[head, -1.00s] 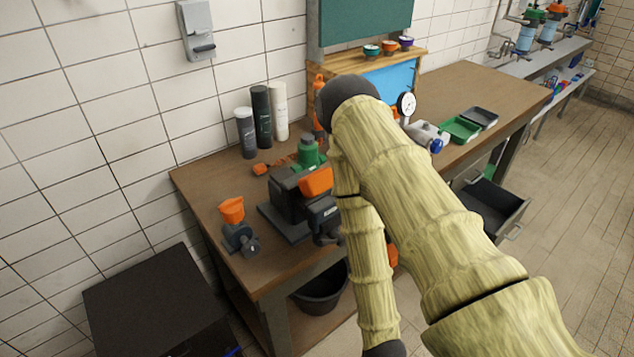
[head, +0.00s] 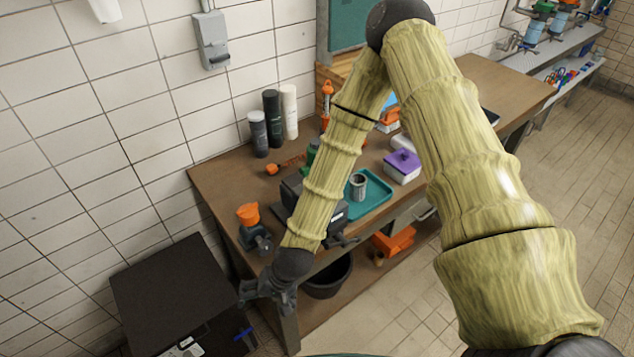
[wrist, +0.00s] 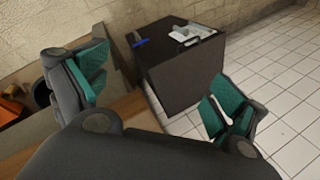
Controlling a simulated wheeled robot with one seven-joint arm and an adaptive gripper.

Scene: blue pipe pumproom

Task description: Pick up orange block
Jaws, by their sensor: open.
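My gripper (head: 266,298) is open and empty in the head view, hanging in front of the bench's near left corner, beside the black cabinet. Its two green-padded fingers stand wide apart in the wrist view (wrist: 158,88). An orange block-like thing (head: 393,240) lies on the bench's lower shelf, right of the black bucket, well apart from my gripper. An orange piece at the wrist view's left edge (wrist: 10,110) is cut off; I cannot tell its shape. The orange block seen earlier at the dark vise is hidden behind my arm.
The black cabinet (head: 185,295) stands left of the bench (head: 225,188); it also shows in the wrist view (wrist: 178,75). A teal tray (head: 372,205) holds a grey cup. The black bucket (head: 328,278) is under the bench.

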